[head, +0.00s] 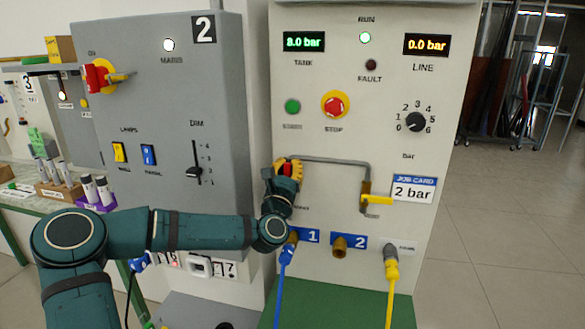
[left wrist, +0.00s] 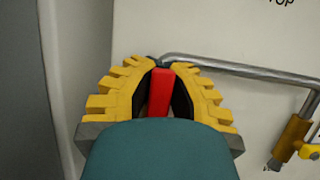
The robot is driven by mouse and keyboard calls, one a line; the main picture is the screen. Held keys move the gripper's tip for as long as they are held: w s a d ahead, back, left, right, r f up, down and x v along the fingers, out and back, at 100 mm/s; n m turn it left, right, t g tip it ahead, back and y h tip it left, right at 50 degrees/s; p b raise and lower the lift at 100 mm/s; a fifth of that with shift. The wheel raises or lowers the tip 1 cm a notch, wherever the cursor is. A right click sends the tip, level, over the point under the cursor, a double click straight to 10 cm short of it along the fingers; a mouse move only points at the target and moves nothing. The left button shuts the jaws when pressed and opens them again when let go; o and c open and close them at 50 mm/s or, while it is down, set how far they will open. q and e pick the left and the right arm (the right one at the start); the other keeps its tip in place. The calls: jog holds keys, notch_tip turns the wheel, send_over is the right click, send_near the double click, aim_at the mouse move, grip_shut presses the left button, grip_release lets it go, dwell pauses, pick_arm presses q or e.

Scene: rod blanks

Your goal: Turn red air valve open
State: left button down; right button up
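The red air valve handle (left wrist: 161,92) points along my left gripper, between its two yellow fingers, in the left wrist view. My left gripper (head: 289,166) is at the left end of the grey pipe on the panel, and its fingers (left wrist: 164,68) close in on both sides of the handle. In the head view the gripper hides most of the valve, with a bit of red showing. The valve body is hidden. My right gripper is not in view.
A grey pipe (head: 335,161) runs right from the valve to a brass fitting with a yellow lever (head: 377,200). Above are the tank display (head: 303,41) reading 8.0 bar and the line display (head: 426,45) reading 0.0 bar. Blue (head: 281,285) and yellow (head: 391,290) hoses hang below.

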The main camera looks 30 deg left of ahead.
pick_arm(q)
jog(key=shift+f, duration=0.35)
jog(key=c, duration=0.9)
grip_release()
jog(key=shift+s+a+r, duration=0.1)
jog(key=shift+s+r, duration=0.1)
jog(key=shift+s, duration=0.05)
jog(key=shift+w, duration=0.1)
jog(key=v, duration=1.2)
